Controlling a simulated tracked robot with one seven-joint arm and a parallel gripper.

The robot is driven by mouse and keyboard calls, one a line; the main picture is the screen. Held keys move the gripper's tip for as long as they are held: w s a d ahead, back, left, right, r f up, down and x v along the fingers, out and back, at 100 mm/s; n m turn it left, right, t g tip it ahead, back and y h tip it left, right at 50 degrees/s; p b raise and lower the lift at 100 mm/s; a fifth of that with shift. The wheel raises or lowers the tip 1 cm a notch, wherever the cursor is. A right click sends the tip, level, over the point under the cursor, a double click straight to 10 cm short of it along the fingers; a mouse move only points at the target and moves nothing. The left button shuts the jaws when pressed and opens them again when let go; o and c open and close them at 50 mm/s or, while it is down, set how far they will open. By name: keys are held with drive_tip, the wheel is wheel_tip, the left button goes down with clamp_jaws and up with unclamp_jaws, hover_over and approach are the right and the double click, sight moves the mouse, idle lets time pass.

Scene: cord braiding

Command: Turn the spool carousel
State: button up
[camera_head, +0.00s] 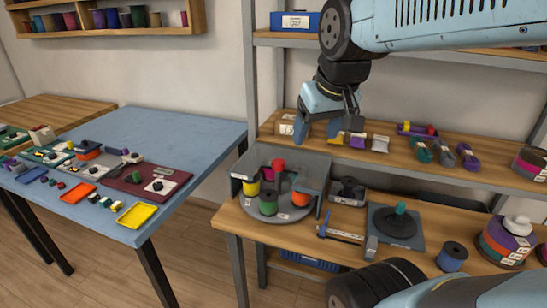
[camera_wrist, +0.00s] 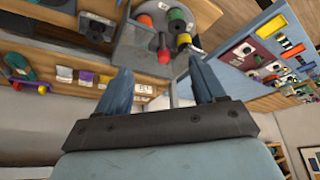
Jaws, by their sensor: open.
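The spool carousel (camera_head: 285,212) is a round grey plate at the left end of the wooden bench, partly enclosed by grey panels. Around the knob stand a yellow spool (camera_head: 251,187), a dark green spool (camera_head: 268,204), an orange spool (camera_head: 300,197) and a partly hidden magenta spool (camera_head: 267,173). My gripper (camera_head: 318,130) is open and empty, above and to the right of the carousel, touching nothing.
A shelf (camera_head: 400,165) with small coloured bundles runs behind my gripper. Right of the carousel are a dark pad with a green-topped knob (camera_head: 399,211), a blue spool (camera_head: 452,256) and a stack of coloured rings (camera_head: 505,242). A blue table (camera_head: 200,135) with trays stands left.

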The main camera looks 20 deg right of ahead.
drive_tip(key=w+f+n+g, duration=0.2)
drive_tip(key=w+n+g, duration=0.1)
drive_tip(key=w, duration=1)
drive_tip(key=n+g, duration=0.2)
hover_over(280, 161)
wheel_tip(280, 161, down, 7)
wheel_tip(280, 161, down, 13)
drive_tip(key=shift+a+f, duration=0.1)
drive_tip(key=shift+a, duration=0.05)
clamp_jaws()
drive_tip(key=shift+d, duration=0.2)
